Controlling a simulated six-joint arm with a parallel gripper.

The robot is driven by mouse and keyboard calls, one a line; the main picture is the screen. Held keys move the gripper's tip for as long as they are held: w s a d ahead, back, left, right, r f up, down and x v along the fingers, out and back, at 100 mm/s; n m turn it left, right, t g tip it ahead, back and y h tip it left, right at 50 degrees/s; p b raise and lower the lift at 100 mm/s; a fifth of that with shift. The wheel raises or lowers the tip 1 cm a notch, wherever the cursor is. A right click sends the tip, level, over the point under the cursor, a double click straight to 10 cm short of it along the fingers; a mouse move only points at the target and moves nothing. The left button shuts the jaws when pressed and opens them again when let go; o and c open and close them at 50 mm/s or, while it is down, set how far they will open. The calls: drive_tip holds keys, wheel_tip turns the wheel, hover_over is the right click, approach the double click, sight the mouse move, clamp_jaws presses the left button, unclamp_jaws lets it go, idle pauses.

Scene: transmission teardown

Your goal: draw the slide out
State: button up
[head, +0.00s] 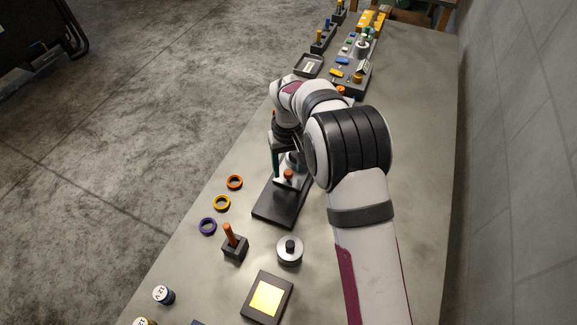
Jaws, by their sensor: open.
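A dark flat base (277,211) lies on the bench, left of my arm. On its far end stands a light block with an orange knob (288,175); this may be the slide, but I cannot tell for certain. My gripper (290,168) points down over this block, its teal-edged fingers apart. It is open, and the knob shows near and between the fingers. I cannot tell whether the fingers touch anything. My wrist and arm hide the far side of the block.
Orange, yellow and purple rings (222,202) lie to the left. A block with an orange peg (235,242), a round grey part (289,250) and a yellow-topped plate (267,296) are nearer. A tray (309,66) and several small parts stand farther back. The bench's right side is clear.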

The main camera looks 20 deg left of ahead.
drive_tip(key=shift+f, duration=0.45)
clamp_jaws()
drive_tip(key=shift+r, duration=0.1)
idle(1.0)
